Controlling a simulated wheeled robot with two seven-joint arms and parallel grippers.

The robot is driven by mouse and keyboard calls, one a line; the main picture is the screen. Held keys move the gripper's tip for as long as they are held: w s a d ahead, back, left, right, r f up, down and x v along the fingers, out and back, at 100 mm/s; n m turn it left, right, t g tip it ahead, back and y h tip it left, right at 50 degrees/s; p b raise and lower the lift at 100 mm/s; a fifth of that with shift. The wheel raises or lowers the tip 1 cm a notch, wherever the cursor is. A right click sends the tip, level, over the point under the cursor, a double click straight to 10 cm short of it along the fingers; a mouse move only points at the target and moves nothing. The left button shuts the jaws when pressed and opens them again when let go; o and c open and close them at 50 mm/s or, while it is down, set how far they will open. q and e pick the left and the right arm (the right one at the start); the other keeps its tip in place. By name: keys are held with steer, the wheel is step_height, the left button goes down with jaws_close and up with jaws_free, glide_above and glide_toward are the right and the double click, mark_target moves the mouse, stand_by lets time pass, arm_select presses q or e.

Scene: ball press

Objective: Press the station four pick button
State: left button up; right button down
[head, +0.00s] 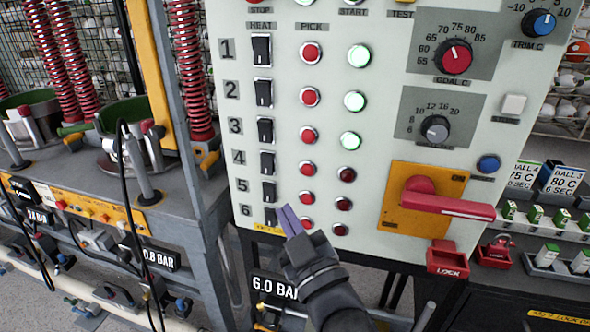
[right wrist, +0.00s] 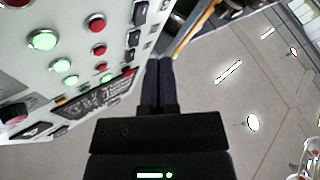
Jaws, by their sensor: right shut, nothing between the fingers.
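The control panel (head: 380,150) has rows numbered 1 to 6. The station four pick button (head: 308,167) is a round red button in the PICK column, row 4, fully visible in the head view. Row 4's black heat switch (head: 267,162) is to its left and a dark red lamp (head: 346,174) to its right. My right gripper (head: 290,220) is shut and empty, in front of the panel's bottom rows, below and slightly left of that button. In the right wrist view its fingers (right wrist: 158,65) point past the panel's edge; which red button there is station four's, I cannot tell.
Other red pick buttons sit close above and below, including row 5 (head: 307,197) and row 6 (head: 307,223). A red-handled rotary switch (head: 445,203) sticks out at the right. A press frame with red springs (head: 190,70) stands left of the panel.

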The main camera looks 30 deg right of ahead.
mark_target(307, 170)
steer(key=shift+d, duration=0.1)
steer(key=shift+w+d+b, duration=0.2)
steer(key=shift+w+d, duration=1.25)
steer(key=shift+d, duration=0.2)
steer(key=shift+w+d+b, duration=0.2)
steer(key=shift+w+d, duration=1.2)
steer(key=shift+d, duration=0.25)
steer(key=shift+w+d, duration=0.25)
steer(key=shift+d, duration=0.05)
steer(key=shift+w+d, duration=0.25)
steer(key=shift+d, duration=0.05)
stand_by(0.5)
steer(key=shift+s+a+p, duration=0.5)
steer(key=shift+a+p, duration=0.05)
steer(key=shift+a, duration=0.05)
